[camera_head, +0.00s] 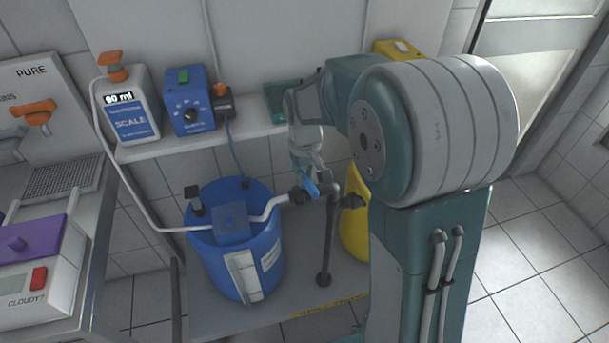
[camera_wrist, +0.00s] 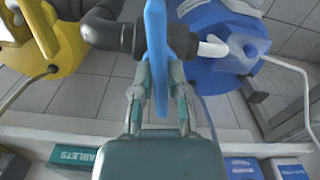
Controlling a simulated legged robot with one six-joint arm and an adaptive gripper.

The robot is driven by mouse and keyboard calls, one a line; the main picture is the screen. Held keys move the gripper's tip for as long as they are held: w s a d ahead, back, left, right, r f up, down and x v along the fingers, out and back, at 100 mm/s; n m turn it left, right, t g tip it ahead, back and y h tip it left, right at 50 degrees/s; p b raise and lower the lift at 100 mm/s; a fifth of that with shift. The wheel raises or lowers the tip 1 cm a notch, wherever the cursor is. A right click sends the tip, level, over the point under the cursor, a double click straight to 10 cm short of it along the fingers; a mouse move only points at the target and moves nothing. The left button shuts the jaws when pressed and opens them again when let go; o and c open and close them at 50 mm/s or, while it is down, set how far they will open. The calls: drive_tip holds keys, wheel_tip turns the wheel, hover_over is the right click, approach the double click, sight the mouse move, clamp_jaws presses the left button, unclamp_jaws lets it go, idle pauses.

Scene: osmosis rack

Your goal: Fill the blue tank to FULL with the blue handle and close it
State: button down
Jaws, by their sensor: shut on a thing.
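The blue tank (camera_head: 232,262) stands on the lower shelf in the head view, with a pale level strip (camera_head: 243,275) on its front; the markings are too small to read. It also shows in the wrist view (camera_wrist: 212,72). A white spout runs from the dark pipe (camera_head: 327,235) to the tank's top. The blue handle (camera_head: 309,188) sits on the pipe's valve. In the wrist view the blue handle (camera_wrist: 156,50) stands between the fingers of my gripper (camera_wrist: 155,80), which is shut on it. Whether water flows is not visible.
A yellow tank (camera_head: 356,225) stands right of the pipe. A scale bottle reading 90 ml (camera_head: 130,110) and a blue box (camera_head: 187,100) sit on the upper shelf. A purple-lidded device (camera_head: 30,250) is on the left counter. Open floor lies at right.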

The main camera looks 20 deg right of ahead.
drive_tip(key=n, duration=0.4)
drive_tip(key=shift+n, duration=0.3)
drive_tip(key=n, duration=0.3)
drive_tip(key=shift+n, duration=0.3)
drive_tip(key=n, duration=0.3)
drive_tip(key=shift+n, duration=2.2)
drive_tip(key=c, duration=0.7)
unclamp_jaws()
drive_tip(key=shift+o, duration=0.2)
